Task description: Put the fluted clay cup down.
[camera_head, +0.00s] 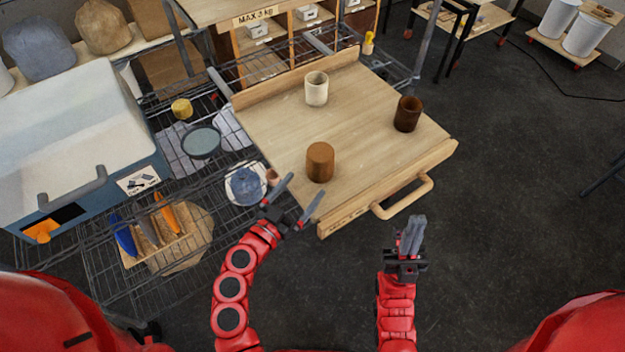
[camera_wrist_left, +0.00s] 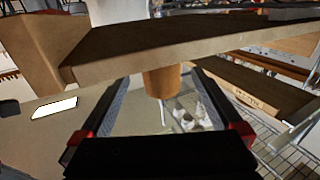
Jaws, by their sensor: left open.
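An orange-brown cup (camera_head: 320,162), which I take to be the clay one, stands on the wooden tray-like board (camera_head: 366,128) near its front left edge. Its fluting is too small to make out. My left gripper (camera_head: 307,184) is open just in front of the cup, with its fingers apart and pointing toward it. In the left wrist view the cup (camera_wrist_left: 162,82) shows between the open fingers, partly cut off by the board's edge. My right gripper (camera_head: 411,234) has its fingers together and empty, in front of the board's handle.
A cream cup (camera_head: 316,90) stands at the back of the board and a dark brown cup (camera_head: 407,114) at its right. A wooden handle (camera_head: 403,197) juts from the front edge. Wire shelving with a blue-grey bin (camera_head: 75,140) lies left.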

